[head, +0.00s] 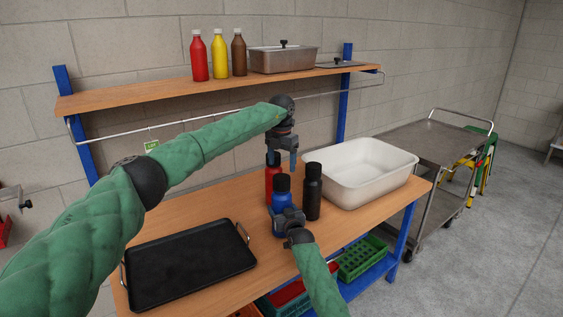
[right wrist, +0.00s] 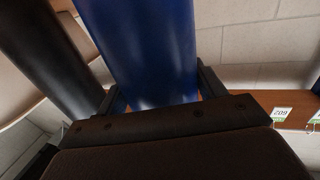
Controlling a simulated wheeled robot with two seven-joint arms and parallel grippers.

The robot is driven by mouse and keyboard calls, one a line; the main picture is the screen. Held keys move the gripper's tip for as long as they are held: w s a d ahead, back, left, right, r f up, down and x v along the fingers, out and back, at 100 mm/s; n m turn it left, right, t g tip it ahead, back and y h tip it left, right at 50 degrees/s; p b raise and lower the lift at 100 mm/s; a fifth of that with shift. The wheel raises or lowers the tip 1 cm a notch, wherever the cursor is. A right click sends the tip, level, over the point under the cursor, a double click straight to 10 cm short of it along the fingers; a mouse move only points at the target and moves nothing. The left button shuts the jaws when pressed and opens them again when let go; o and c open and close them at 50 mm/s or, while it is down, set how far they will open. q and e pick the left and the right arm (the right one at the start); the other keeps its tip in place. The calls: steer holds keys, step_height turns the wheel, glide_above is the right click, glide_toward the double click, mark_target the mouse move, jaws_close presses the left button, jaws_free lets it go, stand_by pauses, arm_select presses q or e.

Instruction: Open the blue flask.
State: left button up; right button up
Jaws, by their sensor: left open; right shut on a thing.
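The blue flask (head: 282,198) has a black cap (head: 283,182) on top and stands upright on the wooden table. My right gripper (head: 287,214) is shut on its body from the front. In the right wrist view the blue flask (right wrist: 150,50) fills the space between the fingers. My left gripper (head: 284,158) is open and points down above and behind the blue flask, close to the red flask (head: 271,180). It is apart from the black cap. A black flask (head: 313,192) stands just right of the blue one and also shows in the right wrist view (right wrist: 42,50).
A white basin (head: 345,187) stands right of the flasks. A black tray (head: 188,266) lies at the front left. The shelf above (head: 150,93) holds three sauce bottles (head: 219,54) and a metal pan (head: 283,60). A metal cart (head: 432,143) stands to the right.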

mark_target(281, 177)
arm_select(q)
steer(key=m, duration=0.7)
steer(key=shift+f+m, duration=0.1)
steer(key=shift+m, duration=0.2)
steer(key=shift+f, duration=3.95)
steer(key=c, duration=1)
steer(key=n, duration=0.4)
steer(key=shift+n, duration=0.4)
steer(key=n, duration=0.4)
steer(key=shift+n, duration=0.3)
steer(key=shift+r, duration=0.7)
steer(key=shift+r, duration=0.35)
steer(key=shift+r, duration=0.25)
